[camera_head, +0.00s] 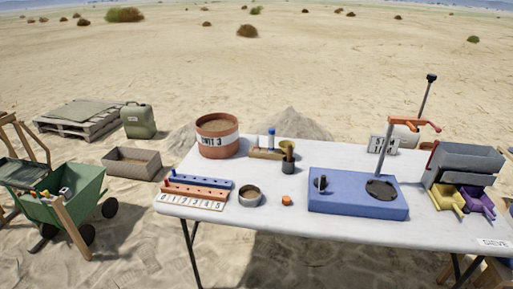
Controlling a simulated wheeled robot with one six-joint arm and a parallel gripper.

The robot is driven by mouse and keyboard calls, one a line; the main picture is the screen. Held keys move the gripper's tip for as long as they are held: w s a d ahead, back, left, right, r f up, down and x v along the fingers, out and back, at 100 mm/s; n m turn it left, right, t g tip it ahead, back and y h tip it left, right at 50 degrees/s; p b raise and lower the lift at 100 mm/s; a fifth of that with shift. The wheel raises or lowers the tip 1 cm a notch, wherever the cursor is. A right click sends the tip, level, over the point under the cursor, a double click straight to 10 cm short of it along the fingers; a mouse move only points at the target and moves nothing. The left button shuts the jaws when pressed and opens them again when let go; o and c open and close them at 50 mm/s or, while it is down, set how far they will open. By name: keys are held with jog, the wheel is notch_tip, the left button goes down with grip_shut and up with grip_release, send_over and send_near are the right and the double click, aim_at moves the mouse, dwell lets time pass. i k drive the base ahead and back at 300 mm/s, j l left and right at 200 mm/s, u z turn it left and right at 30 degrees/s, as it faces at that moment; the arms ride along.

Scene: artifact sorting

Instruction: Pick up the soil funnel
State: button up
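A small brass-yellow funnel-shaped piece (287,145), which looks like the soil funnel, stands upright near the middle of the white table (270,220). Its wide mouth faces up. A small dark cup (288,167) is just below it in the picture; I cannot tell whether the two touch. A wooden block (264,154) with a blue-topped upright piece (271,138) stands close to its left. My gripper does not show in this view.
A terracotta "UNIT 3" bucket (217,137) stands left. A numbered peg rack (197,189), a round bowl (249,196) and an orange lump (287,200) lie in front. A blue base with a post (357,194) and a grey bin unit (466,163) fill the right.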

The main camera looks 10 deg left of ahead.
aim_at(283, 144)
jog(key=i+u, duration=0.15)
jog(key=i, duration=0.3)
jog(key=i+l+u, duration=0.15)
jog(key=i, duration=0.25)
jog(key=i+l+u, duration=0.15)
jog(key=i, duration=0.3)
jog(key=i+l+u, duration=0.15)
jog(key=i, duration=0.25)
